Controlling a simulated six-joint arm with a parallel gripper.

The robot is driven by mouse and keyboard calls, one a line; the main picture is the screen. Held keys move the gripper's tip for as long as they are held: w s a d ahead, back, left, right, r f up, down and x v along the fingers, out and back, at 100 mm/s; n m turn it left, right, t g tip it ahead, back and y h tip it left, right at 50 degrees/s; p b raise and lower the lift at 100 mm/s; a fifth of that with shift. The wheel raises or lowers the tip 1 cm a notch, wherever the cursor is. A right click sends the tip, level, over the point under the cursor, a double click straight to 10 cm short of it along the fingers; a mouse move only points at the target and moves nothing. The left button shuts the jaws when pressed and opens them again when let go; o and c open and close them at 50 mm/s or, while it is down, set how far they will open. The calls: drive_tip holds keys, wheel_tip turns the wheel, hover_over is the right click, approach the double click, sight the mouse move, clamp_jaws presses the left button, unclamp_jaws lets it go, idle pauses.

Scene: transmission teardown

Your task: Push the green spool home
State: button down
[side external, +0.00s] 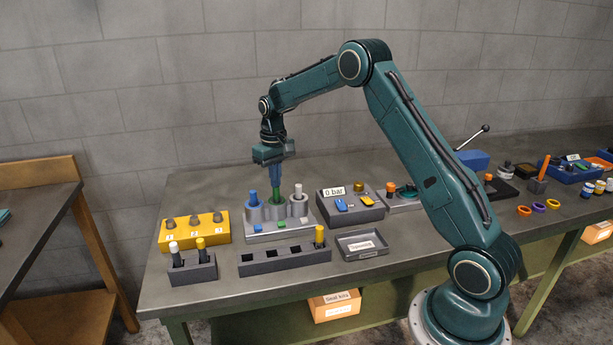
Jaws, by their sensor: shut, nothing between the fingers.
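The green spool (276,196) stands upright in the middle bore of a grey three-cylinder valve block (293,236). Its upper part sticks out above the bore. My gripper (270,174) points straight down over the spool, its fingers shut with nothing between them. The fingertips appear to be at or just above the top of the spool; I cannot tell whether they touch. A blue spool (253,197) stands in the left bore and a white-topped one (298,191) in the right bore.
A yellow block with numbered knobs (205,240) stands to the left. Dark racks (262,265) holding a few pins are in front. A box labelled "0 bar" (345,218) and a small tray (368,253) are to the right.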

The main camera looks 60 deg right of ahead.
drive_tip(key=shift+f, duration=0.5)
idle(0.4)
drive_tip(key=shift+r, duration=0.1)
wheel_tip(320, 180, up, 9)
idle(1.6)
idle(0.3)
